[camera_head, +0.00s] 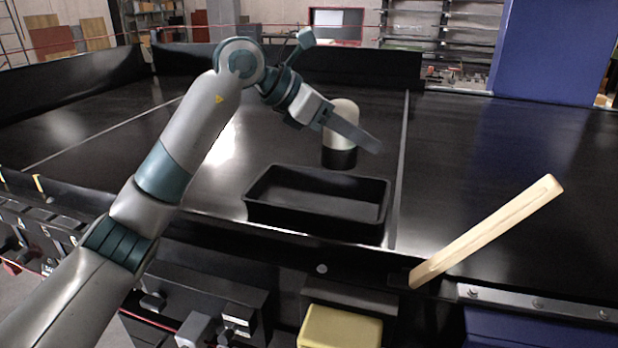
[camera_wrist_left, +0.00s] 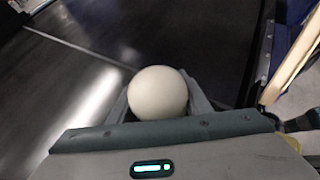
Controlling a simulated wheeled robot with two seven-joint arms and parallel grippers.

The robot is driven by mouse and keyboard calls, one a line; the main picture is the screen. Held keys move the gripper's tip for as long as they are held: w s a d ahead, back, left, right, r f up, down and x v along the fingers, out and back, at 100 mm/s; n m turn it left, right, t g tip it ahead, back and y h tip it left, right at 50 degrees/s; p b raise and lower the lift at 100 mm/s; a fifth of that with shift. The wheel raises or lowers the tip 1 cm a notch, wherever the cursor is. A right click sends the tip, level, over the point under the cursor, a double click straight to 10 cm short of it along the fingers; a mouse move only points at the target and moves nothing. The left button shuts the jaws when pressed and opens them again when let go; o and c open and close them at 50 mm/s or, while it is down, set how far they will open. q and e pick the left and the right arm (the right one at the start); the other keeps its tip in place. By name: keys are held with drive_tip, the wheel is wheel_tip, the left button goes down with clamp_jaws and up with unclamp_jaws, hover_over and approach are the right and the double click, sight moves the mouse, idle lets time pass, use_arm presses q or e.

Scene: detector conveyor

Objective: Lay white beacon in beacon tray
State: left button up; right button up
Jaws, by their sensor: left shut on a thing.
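The white beacon (camera_head: 344,111) has a white domed top and a black base, and it stands upright in my left gripper (camera_head: 352,130). The gripper is shut on it, with a finger across its white part. In the left wrist view the round white top of the beacon (camera_wrist_left: 158,93) sits between the two fingers (camera_wrist_left: 160,98). The beacon tray (camera_head: 262,208) is a black, open, rectangular tray on the dark conveyor surface. The beacon shows just behind the tray's far rim; its height above the surface is hard to tell. My right gripper is not in view.
A pale wooden bar (camera_head: 490,230) slants up at the right of the tray. A yellow block (camera_head: 340,328) is at the front edge. A blue pillar (camera_head: 560,50) stands at the back right. Another pale object (camera_head: 601,100) is partly hidden near it. The conveyor left of the tray is clear.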

use_arm(q)
drive_tip(key=w+a+f+p, duration=0.1)
drive_tip(key=a+f, duration=0.1)
drive_tip(key=a, duration=0.1)
drive_tip(key=w+a+f+p, duration=0.1)
drive_tip(key=a, duration=0.2)
drive_tip(key=w+a+f+p, duration=0.1)
drive_tip(key=a+f+p, duration=0.1)
drive_tip(key=a, duration=0.1)
drive_tip(key=shift+a+f, duration=0.1)
drive_tip(key=shift+f, duration=0.2)
drive_tip(key=shift+f, duration=0.2)
wheel_tip(320, 180, down, 2)
drive_tip(key=shift+f+p, duration=0.15)
drive_tip(key=shift+p, duration=1)
drive_tip(key=shift+f, duration=0.7)
